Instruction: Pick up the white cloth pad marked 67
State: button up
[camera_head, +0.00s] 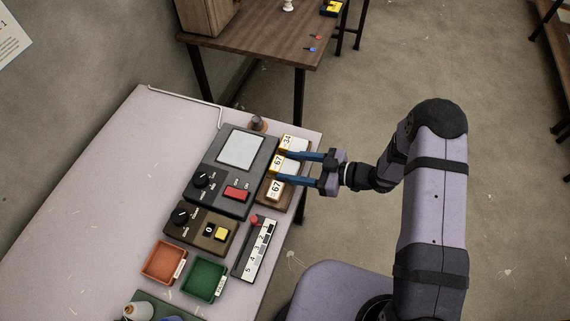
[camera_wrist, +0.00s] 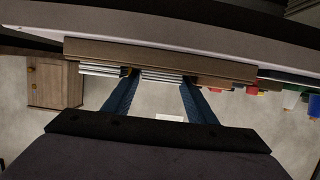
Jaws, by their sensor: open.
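Several white cloth pads stand in a row on a brown wooden holder (camera_head: 273,205) at the table's right edge. In the head view the far one (camera_head: 287,142) reads 34, the middle one (camera_head: 278,161) reads 67, and the near one (camera_head: 275,190) also seems to read 67. My gripper (camera_head: 277,166) is open, with its blue fingers reaching in from the right on either side of the middle pad. In the wrist view the layered white edge of the middle pad (camera_wrist: 162,76) lies between the fingertips (camera_wrist: 160,76). Contact cannot be told.
Left of the holder is a dark device (camera_head: 230,172) with a grey screen and red switch. Nearer are a smaller knob box (camera_head: 200,228), a numbered strip (camera_head: 257,248), an orange tray (camera_head: 163,262) and a green tray (camera_head: 205,279). The table's left side is clear.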

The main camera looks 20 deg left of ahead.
aim_at(291, 167)
jog(key=shift+a, duration=0.2)
jog(key=c, duration=0.8)
jog(key=shift+r, duration=0.1)
jog(key=shift+r+b, duration=0.65)
jog(key=shift+r, duration=4.15)
